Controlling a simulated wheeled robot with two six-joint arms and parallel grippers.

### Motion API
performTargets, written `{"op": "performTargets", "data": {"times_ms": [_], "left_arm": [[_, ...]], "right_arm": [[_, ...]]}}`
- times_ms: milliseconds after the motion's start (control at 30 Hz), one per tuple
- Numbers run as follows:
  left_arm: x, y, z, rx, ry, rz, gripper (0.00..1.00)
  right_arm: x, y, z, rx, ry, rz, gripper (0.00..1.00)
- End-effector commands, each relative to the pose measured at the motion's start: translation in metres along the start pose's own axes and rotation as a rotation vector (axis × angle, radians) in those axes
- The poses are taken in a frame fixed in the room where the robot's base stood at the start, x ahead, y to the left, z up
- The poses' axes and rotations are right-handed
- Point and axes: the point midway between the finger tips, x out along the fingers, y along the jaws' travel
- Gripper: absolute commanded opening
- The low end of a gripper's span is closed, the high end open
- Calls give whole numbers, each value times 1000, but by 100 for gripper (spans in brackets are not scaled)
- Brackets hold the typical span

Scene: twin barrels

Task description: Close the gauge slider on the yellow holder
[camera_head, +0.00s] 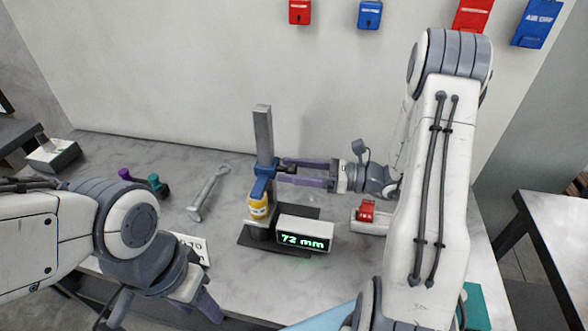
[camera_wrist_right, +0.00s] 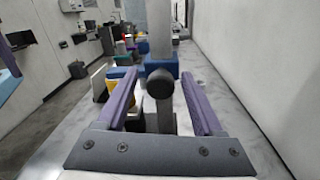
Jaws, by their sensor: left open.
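The gauge has a tall grey column (camera_head: 263,130) with a blue slider (camera_head: 264,172) on it. A yellow holder (camera_head: 259,207) stands on the dark base, just under the slider's jaw; whether they touch I cannot tell. The display (camera_head: 304,238) reads 72 mm. My right gripper (camera_head: 283,170) is open, with its purple fingers pointing left at slider height. In the right wrist view, the slider's black knob (camera_wrist_right: 159,84) shows between the spread fingers, with the blue slider (camera_wrist_right: 160,67) behind it. My left gripper (camera_head: 205,300) is open at the lower left, away from the gauge.
A wrench (camera_head: 208,192) and purple and teal handled items (camera_head: 157,184) lie left of the gauge. A white base with a red part (camera_head: 367,211) stands to its right. A white card with markings (camera_head: 192,249) lies near my left gripper. The wall is behind.

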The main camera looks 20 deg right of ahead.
Motion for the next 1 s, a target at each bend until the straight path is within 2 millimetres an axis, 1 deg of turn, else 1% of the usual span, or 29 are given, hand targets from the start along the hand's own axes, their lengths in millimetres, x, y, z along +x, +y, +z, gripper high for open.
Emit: {"op": "performTargets", "data": {"times_ms": [167, 267, 600, 700, 833, 1000], "left_arm": [[1, 0, 0, 0, 0, 0, 50], [3, 0, 0, 0, 0, 0, 50], [12, -1, 1, 0, 0, 0, 50], [13, -1, 1, 0, 0, 0, 50], [14, -1, 1, 0, 0, 0, 50], [14, -1, 1, 0, 0, 0, 50]], "right_arm": [[-3, -1, 0, -2, -1, -1, 69], [-14, -2, 0, -2, -1, -5, 69], [-80, -1, -1, -2, -1, -6, 69], [-94, -1, -1, -1, 0, -4, 69], [-104, 0, 0, 0, 0, -2, 69], [-106, 1, 0, 0, 0, 0, 69]]}}
